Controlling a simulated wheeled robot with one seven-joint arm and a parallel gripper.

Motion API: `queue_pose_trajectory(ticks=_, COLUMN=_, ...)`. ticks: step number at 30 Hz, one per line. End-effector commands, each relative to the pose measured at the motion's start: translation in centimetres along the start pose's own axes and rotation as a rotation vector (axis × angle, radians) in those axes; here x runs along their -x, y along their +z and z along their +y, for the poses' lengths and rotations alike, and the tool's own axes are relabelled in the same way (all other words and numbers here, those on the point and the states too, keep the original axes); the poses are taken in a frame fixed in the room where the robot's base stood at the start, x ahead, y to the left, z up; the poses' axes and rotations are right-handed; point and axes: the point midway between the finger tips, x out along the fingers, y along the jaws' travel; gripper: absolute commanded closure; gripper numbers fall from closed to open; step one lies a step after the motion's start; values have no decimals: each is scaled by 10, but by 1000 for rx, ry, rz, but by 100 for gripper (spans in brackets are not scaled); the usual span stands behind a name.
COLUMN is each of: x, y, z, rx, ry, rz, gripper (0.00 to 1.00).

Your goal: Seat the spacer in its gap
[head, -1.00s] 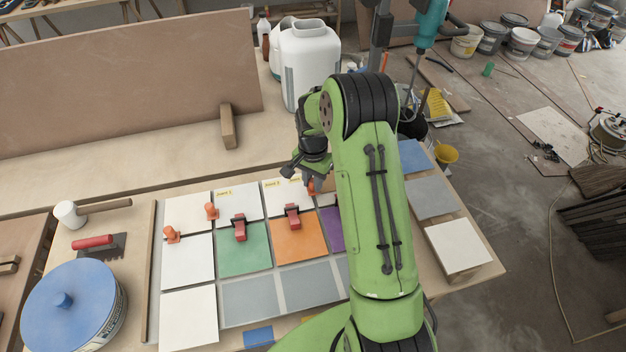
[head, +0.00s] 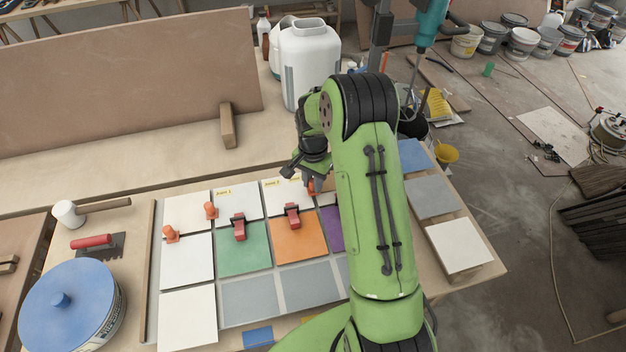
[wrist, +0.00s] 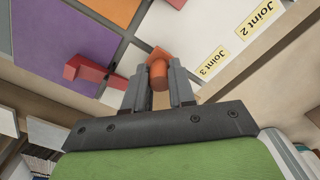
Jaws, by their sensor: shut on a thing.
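My gripper (wrist: 158,88) is shut on an orange spacer (wrist: 158,68), whose head shows between and beyond the fingertips in the wrist view. The spacer is over the white tiles (wrist: 192,42) beside the "Joint 3" label (wrist: 212,62). The fingers hide its lower part, so I cannot tell whether it sits in a joint. In the head view the held spacer (head: 311,186) is a small orange patch below my gripper (head: 306,178), mostly hidden by my arm. Two other orange spacers (head: 171,234) (head: 211,210) stand upright at the left tiles' joints.
Red clips stand at the green tile (head: 239,228), the orange tile (head: 292,216) and, in the wrist view, the purple tile (wrist: 88,72). A blue-lidded bucket (head: 68,305), trowel (head: 95,242) and mallet (head: 72,213) lie left. A wooden block (head: 228,127) stands behind the tiles.

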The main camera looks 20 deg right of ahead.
Motion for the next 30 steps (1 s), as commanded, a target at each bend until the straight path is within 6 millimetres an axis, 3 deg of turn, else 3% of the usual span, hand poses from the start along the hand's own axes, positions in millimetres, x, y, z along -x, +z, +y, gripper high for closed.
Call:
queue_pose_trajectory(ticks=16, x=-15, y=0, z=0, rx=0, ry=0, rz=0, gripper=100)
queue_pose_trajectory(ticks=17, x=-15, y=0, z=0, rx=0, ry=0, rz=0, gripper=73)
queue_pose_trajectory(ticks=22, x=-14, y=0, z=0, rx=0, ry=0, rz=0, gripper=47)
queue_pose_trajectory(ticks=30, x=-13, y=0, z=0, rx=0, ry=0, rz=0, gripper=46)
